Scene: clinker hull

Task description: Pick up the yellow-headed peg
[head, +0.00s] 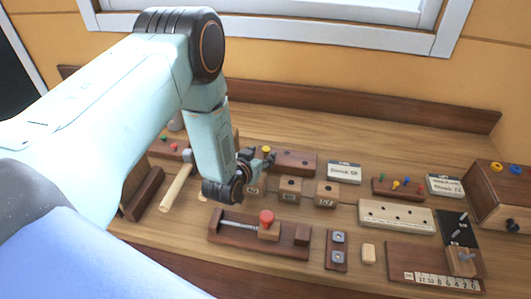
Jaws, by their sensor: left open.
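A small yellow head (266,149) shows at the left part of a dark wooden block with holes (297,161), right by my left gripper. Another yellow-headed peg (396,185) stands among green, red and blue ones in a small dark rack (383,191) to the right. My left gripper (262,158) is open, with its fingers close to the first yellow head. I cannot tell whether they touch it, and its lower part is hidden. My right gripper is not in view.
A red-knobbed wooden vise (267,222) is in front. A pale board with holes (397,216) and a wooden box with yellow and blue knobs (499,192) are at the right. A raised ledge (370,117) runs along the back.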

